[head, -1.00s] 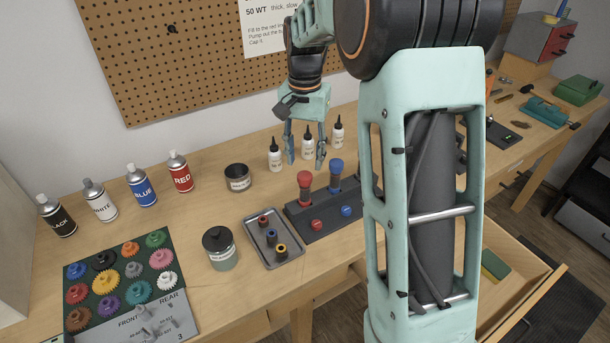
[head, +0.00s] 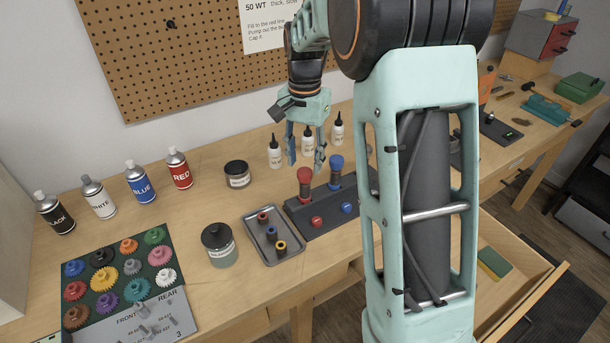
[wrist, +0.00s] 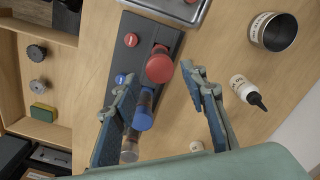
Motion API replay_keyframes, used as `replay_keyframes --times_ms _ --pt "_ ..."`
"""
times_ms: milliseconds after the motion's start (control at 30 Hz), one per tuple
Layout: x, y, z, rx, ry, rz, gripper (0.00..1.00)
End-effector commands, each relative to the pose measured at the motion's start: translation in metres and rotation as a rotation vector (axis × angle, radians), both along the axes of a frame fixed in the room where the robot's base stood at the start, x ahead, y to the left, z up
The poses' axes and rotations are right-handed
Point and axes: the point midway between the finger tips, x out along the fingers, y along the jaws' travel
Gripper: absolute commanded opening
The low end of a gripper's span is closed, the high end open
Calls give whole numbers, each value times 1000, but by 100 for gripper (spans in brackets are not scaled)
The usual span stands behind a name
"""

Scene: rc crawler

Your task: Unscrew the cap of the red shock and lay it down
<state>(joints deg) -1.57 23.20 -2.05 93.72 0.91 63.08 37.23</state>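The red shock stands upright in a dark stand (head: 295,217), topped by a red cap (head: 304,176). In the wrist view the red cap (wrist: 160,66) lies between the fingertips, seen from above. My gripper (head: 306,168) is open and empty, fingers pointing down, above and around the line of the red cap. Whether the fingers touch it cannot be told. It also shows in the wrist view (wrist: 160,74), with one finger on each side. A blue-capped shock (head: 336,166) stands beside the red one. Small red (head: 317,222) and blue (head: 347,208) discs sit on the stand's front.
A grey tray (head: 256,243) with small ringed parts lies left of the stand. Several white dropper bottles (head: 275,155) stand behind it. A dark tin (head: 237,175) and a lidded jar (head: 220,245) stand to the left. Bare bench lies between tin and tray.

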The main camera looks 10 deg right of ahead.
Motion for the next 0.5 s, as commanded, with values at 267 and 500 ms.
replay_keyframes --times_ms 267,500 --pt "0 0 0 0 0 0 40" --pt "0 0 -8 0 0 0 40"
